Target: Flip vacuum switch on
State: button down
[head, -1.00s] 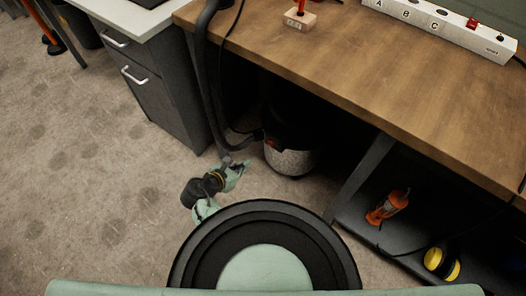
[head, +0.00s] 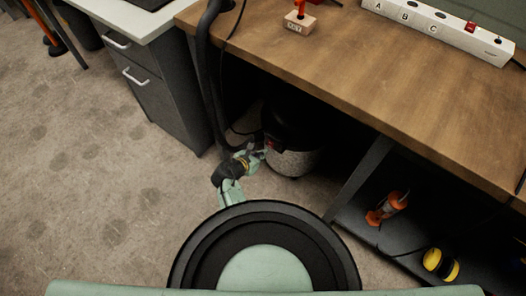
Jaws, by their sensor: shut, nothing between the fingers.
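The vacuum (head: 295,160) stands on the floor under the wooden bench, with a speckled grey lower body and a dark top in shadow. A small red switch (head: 272,143) shows on its left side, near the top of the grey part. My gripper (head: 262,150) is shut and empty, right beside the vacuum's left side near the switch. Its fingertips are small in the view, and I cannot tell whether they touch the switch. The switch's position is too small to read.
A dark hose (head: 205,75) hangs down by the bench's left edge, close to my arm. A grey drawer cabinet (head: 160,90) stands at left. A slanted bench leg (head: 357,178) and a low shelf (head: 400,232) with an orange tool (head: 385,210) lie at right. The carpet (head: 85,190) is open at left.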

jog(key=shift+w+d+f, duration=0.1)
jog(key=shift+w+d, duration=0.25)
jog(key=shift+w, duration=0.1)
jog(key=shift+w+d+f+t+b, duration=0.15)
jog(key=shift+w+t+b, duration=0.15)
jog(key=shift+b, duration=0.25)
jog(key=shift+r, duration=0.2)
jog(key=shift+r+p, duration=0.75)
jog(key=shift+p, duration=0.25)
